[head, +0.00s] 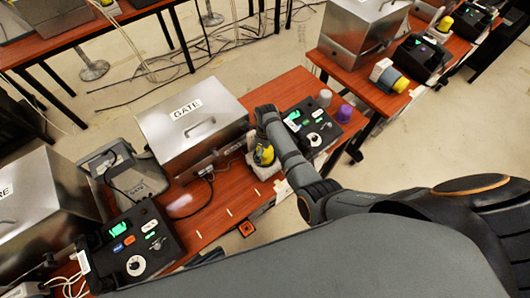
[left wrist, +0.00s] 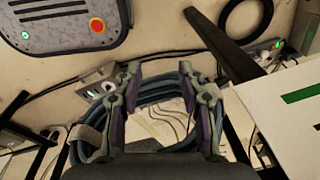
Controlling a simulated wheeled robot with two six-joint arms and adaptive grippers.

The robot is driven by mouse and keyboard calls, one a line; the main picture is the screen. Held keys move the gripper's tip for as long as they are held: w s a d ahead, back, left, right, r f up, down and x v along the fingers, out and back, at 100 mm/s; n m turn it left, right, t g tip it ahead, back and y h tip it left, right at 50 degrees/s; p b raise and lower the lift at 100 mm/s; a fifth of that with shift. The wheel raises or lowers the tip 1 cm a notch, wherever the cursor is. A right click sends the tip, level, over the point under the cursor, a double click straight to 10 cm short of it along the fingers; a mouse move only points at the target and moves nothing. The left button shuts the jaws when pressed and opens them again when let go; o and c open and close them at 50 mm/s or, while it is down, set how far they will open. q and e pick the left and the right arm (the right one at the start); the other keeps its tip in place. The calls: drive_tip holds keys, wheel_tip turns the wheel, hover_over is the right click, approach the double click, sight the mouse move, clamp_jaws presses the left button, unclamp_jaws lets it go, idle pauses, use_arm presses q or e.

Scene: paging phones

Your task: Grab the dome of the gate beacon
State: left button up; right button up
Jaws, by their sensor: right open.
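The gate beacon (head: 265,157), with a yellow dome on a pale base, stands beside the steel box labelled GATE (head: 195,130) on the wooden desk. My right gripper (head: 262,146) is open and right at the dome, partly covering it from above. I cannot tell whether the fingers touch the dome. My left gripper (left wrist: 158,75) is open and empty in the left wrist view, with its two fingers apart. It is outside the head view.
Another console (head: 132,245) is at lower left. In the left wrist view, a dark cable coil (left wrist: 160,88) lies behind my fingers.

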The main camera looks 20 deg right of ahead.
drive_tip(key=c, duration=1.3)
drive_tip(key=shift+o, duration=0.2)
drive_tip(key=shift+r, duration=0.1)
